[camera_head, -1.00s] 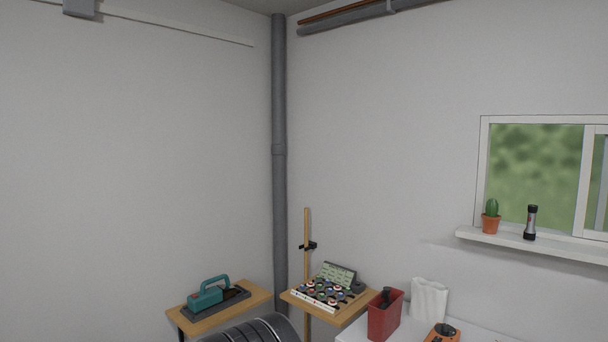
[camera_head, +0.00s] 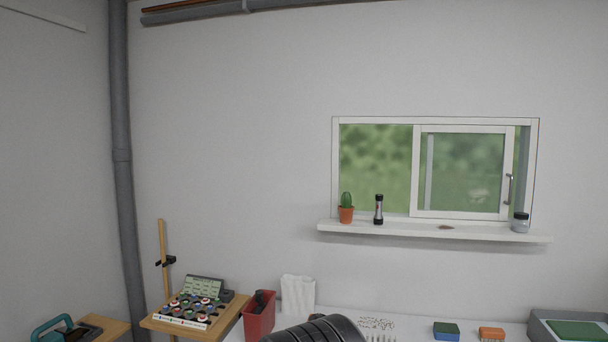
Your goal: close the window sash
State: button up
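The window sash (camera_head: 418,172) is a white-framed sliding pane on the right side of the window in the wall. A narrow open gap shows between its right edge and the window frame (camera_head: 335,170). A grey vertical handle (camera_head: 508,189) sits on its right stile. The white sill (camera_head: 400,232) runs below. A dark, ribbed part of my arm shows at the bottom centre. My gripper is not in view.
On the sill stand a potted cactus (camera_head: 346,208), a flashlight (camera_head: 379,209), a small brown thing (camera_head: 446,227) and a jar (camera_head: 520,222) at the right end. Below is a white bench with a red bin (camera_head: 259,318), blocks and a grey tray (camera_head: 541,325).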

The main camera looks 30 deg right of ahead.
aim_at(505, 189)
jog(key=z, duration=1.8)
jog(key=i+l+u, duration=0.1)
jog(key=i, duration=0.3)
jog(key=i+l+u, duration=0.1)
jog(key=i+l, duration=0.2)
jog(key=i, duration=0.05)
